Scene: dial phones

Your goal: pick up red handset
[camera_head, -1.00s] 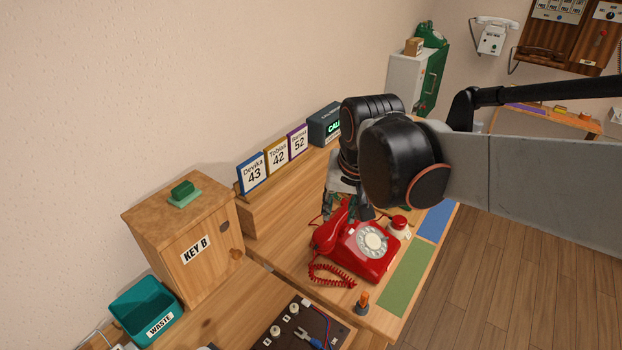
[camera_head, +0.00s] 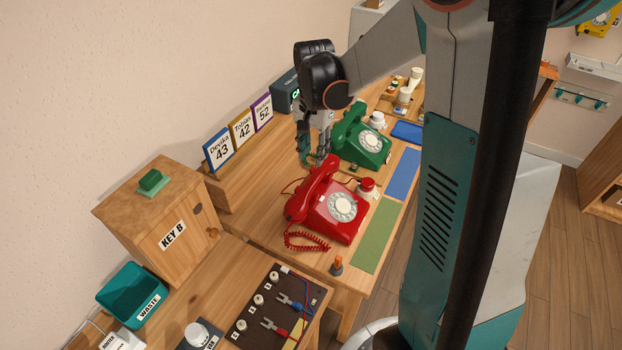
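The red handset (camera_head: 313,188) lies across the cradle on the left side of the red dial phone (camera_head: 343,208), its coiled red cord hanging at the front left. My gripper (camera_head: 315,162) points down just behind the handset's far end, beside the green phone (camera_head: 362,140). Its fingers look apart, with nothing seen between them. The fingertips are close to the handset's far end; I cannot tell whether they touch it.
Name cards (camera_head: 241,130) stand on a ledge at left. A wooden KEY B box (camera_head: 160,215), a teal waste bin (camera_head: 133,292) and a plug board (camera_head: 270,312) are nearer. A red button (camera_head: 367,186) sits right of the red phone. My arm column blocks the right side.

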